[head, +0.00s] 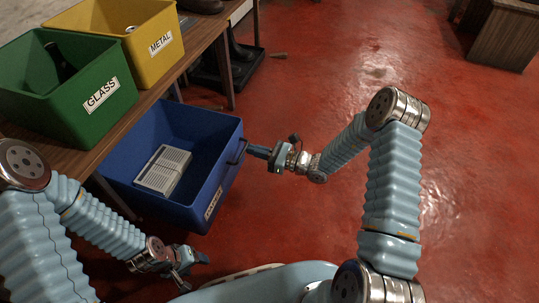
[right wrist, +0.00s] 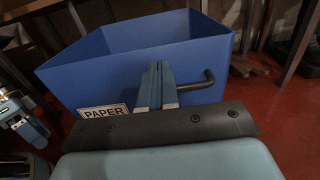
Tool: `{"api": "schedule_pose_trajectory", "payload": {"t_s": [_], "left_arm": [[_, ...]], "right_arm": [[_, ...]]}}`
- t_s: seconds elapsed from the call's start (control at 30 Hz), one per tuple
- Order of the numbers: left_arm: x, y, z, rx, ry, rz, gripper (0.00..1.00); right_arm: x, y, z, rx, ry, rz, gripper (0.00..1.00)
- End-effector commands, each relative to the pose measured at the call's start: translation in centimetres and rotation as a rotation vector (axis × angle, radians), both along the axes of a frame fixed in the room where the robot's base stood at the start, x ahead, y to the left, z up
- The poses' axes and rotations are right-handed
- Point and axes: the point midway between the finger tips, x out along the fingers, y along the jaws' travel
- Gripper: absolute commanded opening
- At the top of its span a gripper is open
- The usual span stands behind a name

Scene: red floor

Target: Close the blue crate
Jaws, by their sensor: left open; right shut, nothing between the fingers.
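The blue crate (head: 215,185) stands pulled out from under the wooden table in the head view, with its open top showing a white slatted object (head: 163,170) inside. In the right wrist view the crate (right wrist: 130,50) has a PAPER label and a dark bar handle (right wrist: 195,85) on its front. My right gripper (head: 256,151) is shut and empty, its fingertips at the crate's front by the handle (head: 238,152). In the wrist view its fingers (right wrist: 155,82) overlap the handle's left part; I cannot tell if they touch. My left gripper (head: 194,268) is open, low in front of the crate and apart from it.
A green GLASS bin (head: 60,110) and a yellow METAL bin (head: 165,62) stand on the wooden table (head: 195,62). Boots in a dark tray (head: 225,70) are beyond the crate. The red floor (head: 310,70) is clear to the right.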

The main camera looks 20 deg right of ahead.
Motion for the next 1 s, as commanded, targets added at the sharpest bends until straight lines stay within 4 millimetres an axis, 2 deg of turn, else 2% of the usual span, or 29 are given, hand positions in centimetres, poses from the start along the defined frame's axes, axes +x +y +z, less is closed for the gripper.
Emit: {"api": "schedule_pose_trajectory", "payload": {"t_s": [0.1, 0.3, 1.0], "left_arm": [[0.0, 0.0, -0.2, 0.0, 0.001, 0.0, 0.61], [0.0, 0.0, -0.3, -0.001, 0.001, 0.0, 0.61], [0.0, -0.1, -0.7, -0.001, 0.001, -0.002, 0.61]], "right_arm": [[1.3, 2.0, 0.0, 0.001, -0.001, 0.003, 0.0], [2.9, 4.1, 0.0, -0.001, 0.0, 0.003, 0.0], [3.9, 5.5, 0.0, -0.001, 0.0, 0.002, 0.0]]}}
